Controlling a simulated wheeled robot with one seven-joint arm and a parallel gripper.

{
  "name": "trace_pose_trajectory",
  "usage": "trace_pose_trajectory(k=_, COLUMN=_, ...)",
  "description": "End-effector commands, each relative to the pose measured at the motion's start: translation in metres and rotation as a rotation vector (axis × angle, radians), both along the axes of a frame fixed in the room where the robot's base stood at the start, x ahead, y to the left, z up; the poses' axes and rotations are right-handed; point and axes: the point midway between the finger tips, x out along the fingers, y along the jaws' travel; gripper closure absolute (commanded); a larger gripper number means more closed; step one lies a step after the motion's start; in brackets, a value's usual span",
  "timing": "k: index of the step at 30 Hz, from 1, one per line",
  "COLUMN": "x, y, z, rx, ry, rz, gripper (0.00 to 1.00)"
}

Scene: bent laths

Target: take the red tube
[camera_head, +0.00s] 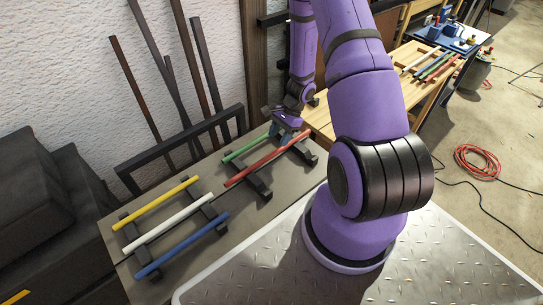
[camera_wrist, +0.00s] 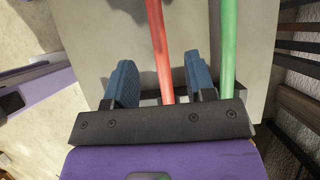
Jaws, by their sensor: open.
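The red tube (camera_head: 258,164) lies on dark rests on the grey table, beside the green tube (camera_head: 243,149). My gripper (camera_head: 281,124) is over the far part of these two tubes. In the wrist view, my gripper (camera_wrist: 160,66) is open, with one blue finger on each side of the red tube (camera_wrist: 158,40). The right finger shows between the red tube and the green tube (camera_wrist: 229,42). I cannot tell how far the fingers are above the red tube. My gripper's body hides the near end of the tube in that view.
Yellow (camera_head: 156,204), white (camera_head: 168,223) and blue (camera_head: 182,245) tubes lie on another pair of rests to the left. Dark bars lean on the wall behind a black rail (camera_head: 180,147). A wooden bench (camera_head: 440,85) with more tubes stands at the back right.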

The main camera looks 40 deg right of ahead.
Motion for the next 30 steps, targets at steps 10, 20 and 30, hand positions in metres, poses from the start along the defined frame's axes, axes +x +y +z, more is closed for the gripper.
trace_pose_trajectory(k=10, x=-0.003, y=0.014, z=-0.025, rx=0.002, ry=0.002, rz=0.000, gripper=0.50)
trace_pose_trajectory(k=20, x=-0.004, y=0.031, z=-0.057, rx=0.000, ry=0.000, rz=-0.001, gripper=0.50)
trace_pose_trajectory(k=30, x=-0.004, y=0.032, z=-0.058, rx=-0.001, ry=-0.001, rz=0.000, gripper=0.70)
